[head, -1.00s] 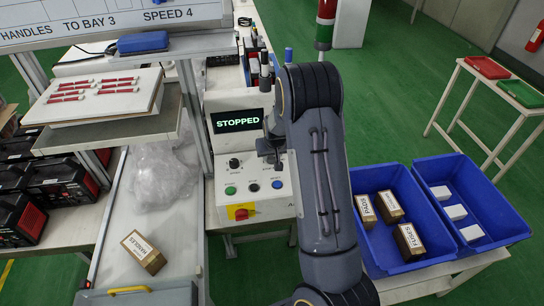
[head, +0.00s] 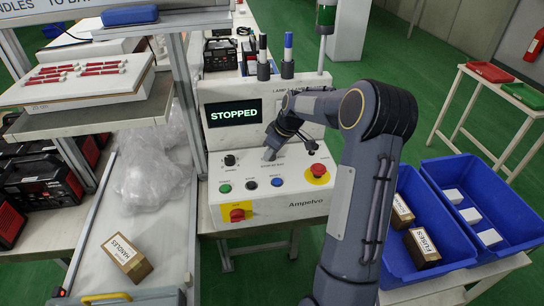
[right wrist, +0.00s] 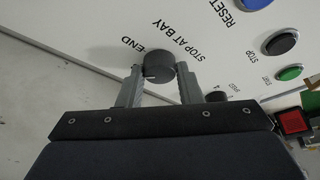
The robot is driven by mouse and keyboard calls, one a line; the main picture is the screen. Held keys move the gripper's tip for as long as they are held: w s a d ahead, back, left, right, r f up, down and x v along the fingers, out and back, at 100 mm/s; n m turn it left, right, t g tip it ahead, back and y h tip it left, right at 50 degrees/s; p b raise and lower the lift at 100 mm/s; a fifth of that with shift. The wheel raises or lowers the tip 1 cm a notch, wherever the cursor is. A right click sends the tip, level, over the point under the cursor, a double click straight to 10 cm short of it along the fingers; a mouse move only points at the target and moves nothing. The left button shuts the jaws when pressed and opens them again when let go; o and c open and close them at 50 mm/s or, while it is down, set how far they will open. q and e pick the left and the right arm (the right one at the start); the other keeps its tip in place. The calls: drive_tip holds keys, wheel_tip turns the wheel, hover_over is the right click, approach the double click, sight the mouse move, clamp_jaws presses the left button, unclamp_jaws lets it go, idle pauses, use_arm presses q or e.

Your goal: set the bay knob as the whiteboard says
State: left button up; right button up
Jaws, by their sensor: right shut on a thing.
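The bay knob (right wrist: 159,65) is a round dark knob on the white panel, labelled STOP AT BAY, with END beside it. My right gripper (right wrist: 160,80) is shut on it, one finger on each side. In the head view my right gripper (head: 271,152) is down at the panel and covers the knob. The knob's pointer and setting cannot be read. The whiteboard (head: 60,22) is cut off at the top left, with only part of its handles line showing. My left gripper is not in view.
The control box screen (head: 234,114) reads STOPPED. The speed knob (head: 230,160) is left of my right gripper. Green, black and blue buttons, a red emergency button (head: 318,170) and a red switch (head: 237,214) are close by. Blue crates (head: 470,250) stand at the right.

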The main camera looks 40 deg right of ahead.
sight(281, 161)
drive_tip(key=shift+n+g+y+b, duration=0.3)
drive_tip(key=shift+n+y+b, duration=0.1)
drive_tip(key=shift+n, duration=0.7)
drive_tip(key=o, duration=1)
drive_tip(key=shift+c, duration=0.2)
drive_tip(key=shift+r, duration=0.1)
drive_tip(key=v, duration=0.7)
drive_tip(key=shift+r+b, duration=0.25)
drive_tip(key=shift+b, duration=0.05)
drive_tip(key=shift+s+d, duration=0.1)
